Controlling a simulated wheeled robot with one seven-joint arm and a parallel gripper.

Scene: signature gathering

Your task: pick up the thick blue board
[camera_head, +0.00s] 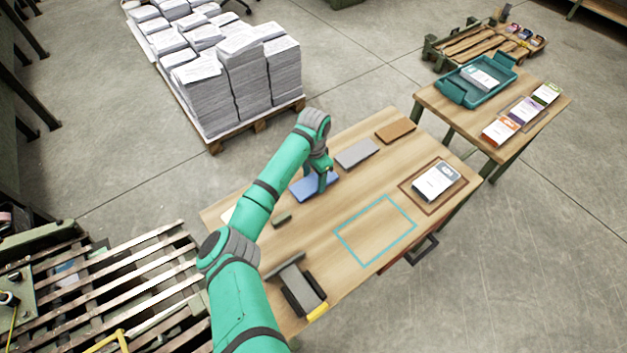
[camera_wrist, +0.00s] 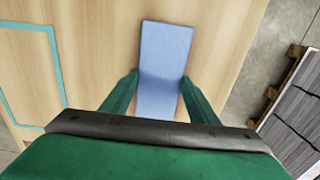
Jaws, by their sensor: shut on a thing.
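The thick blue board (camera_head: 307,187) lies on the wooden table (camera_head: 330,240), toward its far left edge. My gripper (camera_head: 322,187) is over the board from above, at the end of my green arm. In the wrist view the blue board (camera_wrist: 164,60) runs up between the two fingers of my gripper (camera_wrist: 158,98), one finger at each long side. The gripper is shut on the board. Its near end is hidden by my gripper. I cannot tell whether the board is lifted off the table.
A grey board (camera_head: 357,153) and a brown board (camera_head: 396,130) lie to the right. A teal outline (camera_head: 375,230) marks bare tabletop. A booklet (camera_head: 436,181) lies in a brown frame. Paper stacks (camera_head: 215,95) stand on a pallet behind. A second table (camera_head: 470,118) holds a teal tray (camera_head: 452,92).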

